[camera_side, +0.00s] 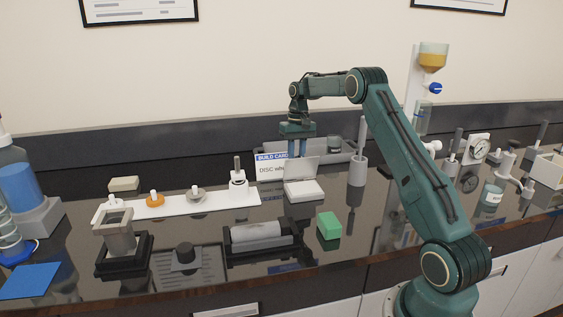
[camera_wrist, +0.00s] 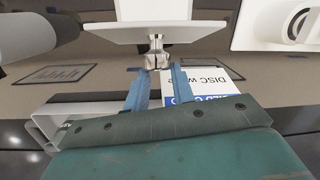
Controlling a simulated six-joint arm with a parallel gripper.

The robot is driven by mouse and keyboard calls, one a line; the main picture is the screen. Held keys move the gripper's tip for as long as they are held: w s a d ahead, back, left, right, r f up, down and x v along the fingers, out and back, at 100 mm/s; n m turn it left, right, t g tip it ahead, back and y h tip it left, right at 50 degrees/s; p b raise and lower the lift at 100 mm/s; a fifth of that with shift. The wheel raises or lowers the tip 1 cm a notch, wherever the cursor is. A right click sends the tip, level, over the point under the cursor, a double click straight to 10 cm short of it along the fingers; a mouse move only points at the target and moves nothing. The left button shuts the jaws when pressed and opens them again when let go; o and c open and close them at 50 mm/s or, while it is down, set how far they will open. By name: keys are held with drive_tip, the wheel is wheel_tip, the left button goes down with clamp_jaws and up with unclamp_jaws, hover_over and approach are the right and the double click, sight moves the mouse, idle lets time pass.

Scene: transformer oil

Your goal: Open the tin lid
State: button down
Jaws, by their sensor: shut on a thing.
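The white tin (camera_side: 304,191) stands on the dark bench in the side view. Its lid (camera_side: 301,169) is raised, tilted up steeply at the back of the tin. In the wrist view the lid (camera_wrist: 150,33) shows as a thin pale panel with a small metallic tab (camera_wrist: 157,52) on its near edge. My gripper (camera_side: 297,156) is just above and behind the raised lid. In the wrist view my gripper's two blue fingers (camera_wrist: 160,73) are on either side of the tab, shut on it. The lid partly hides the fingertips in the side view.
A "BUILD CARD" sign (camera_side: 271,166) stands close to the left of the lid. A white strip (camera_side: 222,200) with small fittings lies further left. A green block (camera_side: 329,226) and a black cradle with a grey roll (camera_side: 256,236) are in front. A grey post stand (camera_side: 358,172) is to the right.

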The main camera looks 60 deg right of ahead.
drive_tip(key=shift+s+d+f, duration=0.15)
drive_tip(key=shift+s+f, duration=0.2)
drive_tip(key=shift+s, duration=0.05)
drive_tip(key=c, duration=1.3)
unclamp_jaws()
drive_tip(key=shift+o, duration=0.8)
drive_tip(key=shift+w+r, duration=0.15)
drive_tip(key=shift+r, duration=0.15)
drive_tip(key=shift+a+r, duration=0.1)
drive_tip(key=shift+a, duration=0.2)
